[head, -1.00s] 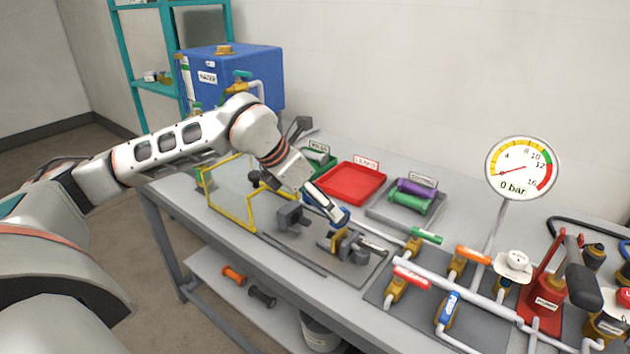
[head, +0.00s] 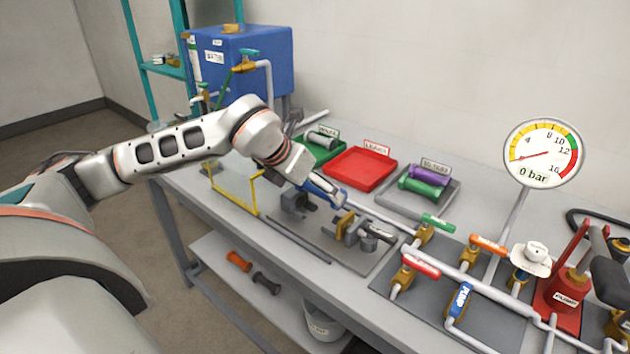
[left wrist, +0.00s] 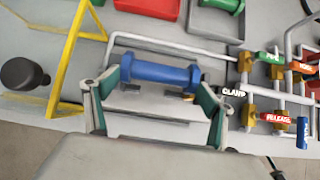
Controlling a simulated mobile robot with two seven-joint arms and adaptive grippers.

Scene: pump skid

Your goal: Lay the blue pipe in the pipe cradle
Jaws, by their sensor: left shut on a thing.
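The blue pipe (head: 322,189) is held by my left gripper (head: 330,196), above the fixture plate on the bench. In the left wrist view the blue pipe (left wrist: 160,73) lies crosswise between the two green-padded fingers, which are shut on it near its ends. The pipe cradle (head: 297,201) appears to be the grey blocks on the dark plate, just below and beside the gripper. A brass clamp part (head: 345,222) stands to their right. The pipe and fingers partly hide the fixture, so contact between pipe and cradle cannot be told. My right gripper is not in view.
A yellow guard frame (head: 253,193) stands left of the fixture. Behind are a green tray (head: 322,155), an empty red tray (head: 358,170) and a grey tray (head: 408,205) with purple and green pipes. Valves and piping, including a red-handled valve (head: 421,265), crowd the right.

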